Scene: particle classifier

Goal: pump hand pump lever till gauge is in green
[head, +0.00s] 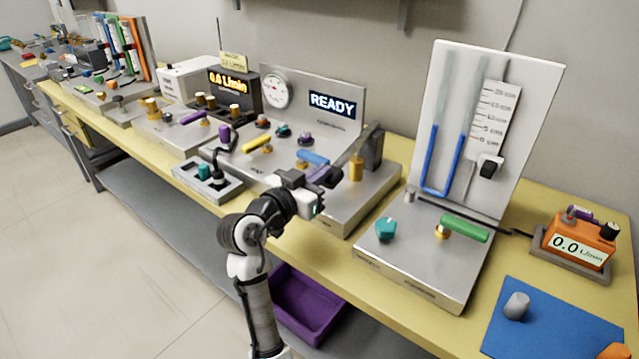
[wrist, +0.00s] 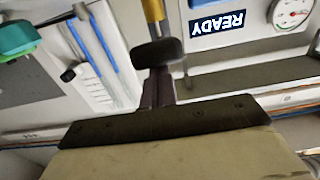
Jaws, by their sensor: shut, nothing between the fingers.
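The hand pump stands at the right end of the READY unit, with a brass cylinder (head: 356,167) and a dark lever (head: 352,151) that slopes down towards my gripper. The wrist view shows the brass cylinder (wrist: 153,10) and the lever's black grip (wrist: 158,52). My gripper (head: 328,175) is shut and empty. Its fingertips (wrist: 158,72) are right at the black grip; I cannot tell whether they touch. The round white gauge (head: 277,90) is on the unit's back panel. It also shows in the wrist view (wrist: 291,12), too small to read its needle surely.
A READY display (head: 332,105) is beside the gauge. Blue (head: 313,158) and yellow (head: 257,144) valve handles lie left of the pump. A U-tube panel (head: 490,75) with a green handle (head: 465,228) stands to the right. A purple bin (head: 304,302) is below the bench.

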